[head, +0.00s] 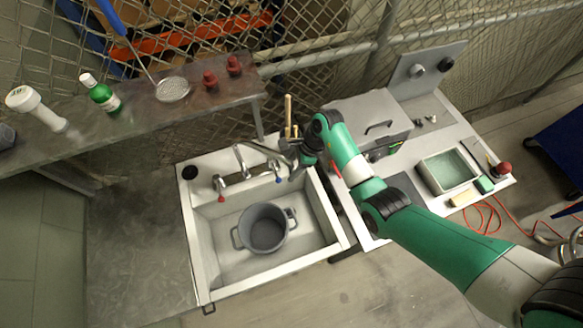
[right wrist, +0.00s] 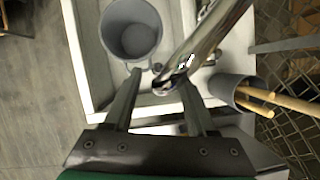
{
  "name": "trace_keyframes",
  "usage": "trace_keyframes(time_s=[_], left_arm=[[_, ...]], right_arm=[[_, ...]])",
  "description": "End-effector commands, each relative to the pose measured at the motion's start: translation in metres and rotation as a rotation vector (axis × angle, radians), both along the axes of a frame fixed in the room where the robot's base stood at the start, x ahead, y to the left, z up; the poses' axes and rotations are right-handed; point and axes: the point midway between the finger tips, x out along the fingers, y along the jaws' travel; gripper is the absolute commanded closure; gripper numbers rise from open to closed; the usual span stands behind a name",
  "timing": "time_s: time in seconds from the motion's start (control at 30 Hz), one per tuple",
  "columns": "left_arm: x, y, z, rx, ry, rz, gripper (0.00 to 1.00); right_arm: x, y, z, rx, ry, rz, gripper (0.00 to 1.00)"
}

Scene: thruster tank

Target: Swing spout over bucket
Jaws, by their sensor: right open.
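The chrome spout (head: 263,149) reaches to the right along the back of the sink in the head view, toward my right gripper (head: 296,158). In the right wrist view the spout (right wrist: 212,42) runs down to an end between the fingertips of my right gripper (right wrist: 160,82). The fingers are apart on either side of it; I cannot tell if either touches it. The grey bucket (head: 263,228), a two-handled pot, stands in the sink, and the spout end is outside its rim. It also shows in the right wrist view (right wrist: 131,30). My left gripper is out of view.
The white sink (head: 188,240) has taps with red (head: 220,190) and blue marks. A grey cup with wooden sticks (right wrist: 232,88) stands close to the right gripper. A shelf (head: 140,125) holds bottles and a strainer. A side counter (head: 425,120) stands at right.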

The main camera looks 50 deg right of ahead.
Motion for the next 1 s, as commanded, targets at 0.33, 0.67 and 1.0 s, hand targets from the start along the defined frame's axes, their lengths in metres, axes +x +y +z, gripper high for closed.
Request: trace_keyframes(time_s=[0.33,0.67,1.0], left_arm=[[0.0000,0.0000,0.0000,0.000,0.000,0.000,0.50],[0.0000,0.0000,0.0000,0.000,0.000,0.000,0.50],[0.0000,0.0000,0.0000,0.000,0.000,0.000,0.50]], right_arm=[[0.0005,0.0004,-0.0007,0.000,-0.002,0.001,0.61],[0.0005,0.0003,-0.0006,-0.001,-0.001,0.001,1.00],[0.0005,0.0002,-0.0004,0.000,-0.002,0.001,1.00]])
